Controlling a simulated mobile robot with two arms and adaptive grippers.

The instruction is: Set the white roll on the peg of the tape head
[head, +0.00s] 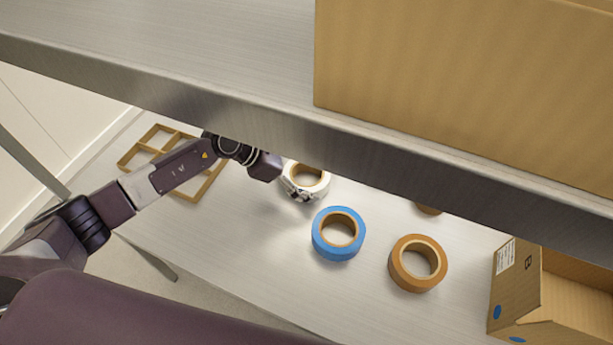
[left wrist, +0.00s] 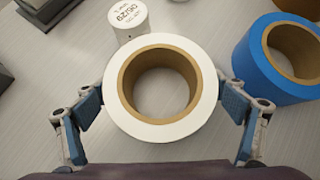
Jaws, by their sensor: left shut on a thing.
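The white roll (head: 321,187) has a brown cardboard core and hangs in my left gripper (head: 295,190), partly hidden behind the gripper. In the left wrist view the white roll (left wrist: 163,130) lies between the two blue finger pads of the left gripper (left wrist: 163,108), with its hole facing the camera. Its height above the table is hard to tell. I cannot make out the tape head or its peg; the upper shelf hides the back of the table. My right gripper is not in view.
A blue roll (head: 325,247) and an orange-brown roll (head: 400,277) lie nearby. An open carton (head: 515,285) stands at right, a wooden divider frame (head: 138,150) at left. A white printed cylinder (left wrist: 128,20) and a dark block (left wrist: 45,8) show beyond the roll. The metal shelf (head: 240,115) overhangs.

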